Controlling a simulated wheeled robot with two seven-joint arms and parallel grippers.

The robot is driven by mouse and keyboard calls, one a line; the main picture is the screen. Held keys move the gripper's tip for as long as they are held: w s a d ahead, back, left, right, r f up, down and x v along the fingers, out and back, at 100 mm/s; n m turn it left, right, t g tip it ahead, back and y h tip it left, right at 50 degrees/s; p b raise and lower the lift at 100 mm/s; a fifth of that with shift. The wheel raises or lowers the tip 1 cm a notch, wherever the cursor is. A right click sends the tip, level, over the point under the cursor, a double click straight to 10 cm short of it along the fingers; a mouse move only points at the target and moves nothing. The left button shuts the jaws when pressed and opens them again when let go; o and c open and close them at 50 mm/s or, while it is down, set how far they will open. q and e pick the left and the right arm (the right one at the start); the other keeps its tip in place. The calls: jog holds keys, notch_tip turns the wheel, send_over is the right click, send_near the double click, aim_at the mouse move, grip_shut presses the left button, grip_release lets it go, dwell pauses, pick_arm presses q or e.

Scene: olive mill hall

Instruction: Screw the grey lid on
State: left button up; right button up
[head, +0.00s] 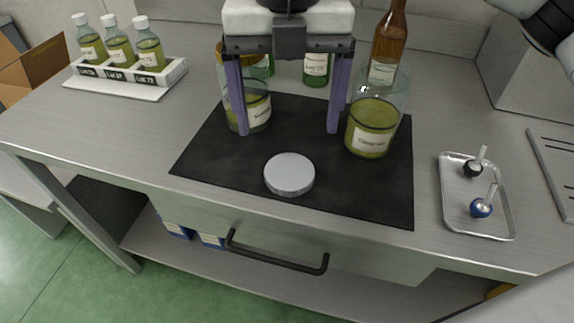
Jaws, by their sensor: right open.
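The grey lid (289,174) lies flat on the black mat (215,155), near its front edge. My right gripper (288,132) comes down from the top of the head view, its two purple fingers spread wide and empty. Its fingertips appear just behind the lid; their height above the mat is hard to tell. A labelled glass jar (370,135) of yellow-green liquid stands upright at the mat's right, with no lid visible on it. Another labelled jar (258,110) stands at the left, partly hidden by the gripper, with a brownish rim at its top. My left gripper is not in view.
A brown bottle (389,40) and a green bottle (316,68) stand behind. A white rack (172,75) holds bottles at the back left. A metal tray (458,218) with two small stoppered items lies at the right. The front mat area around the lid is clear.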

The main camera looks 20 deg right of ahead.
jog(key=shift+s, duration=0.1)
send_over(290, 173)
jog(key=shift+a+f, duration=0.15)
jog(key=shift+f, duration=2.45)
notch_tip(290, 173, down, 5)
jog(key=shift+f, duration=0.1)
jog(key=c, duration=1.1)
notch_tip(290, 173, up, 10)
jog(key=shift+r, duration=0.1)
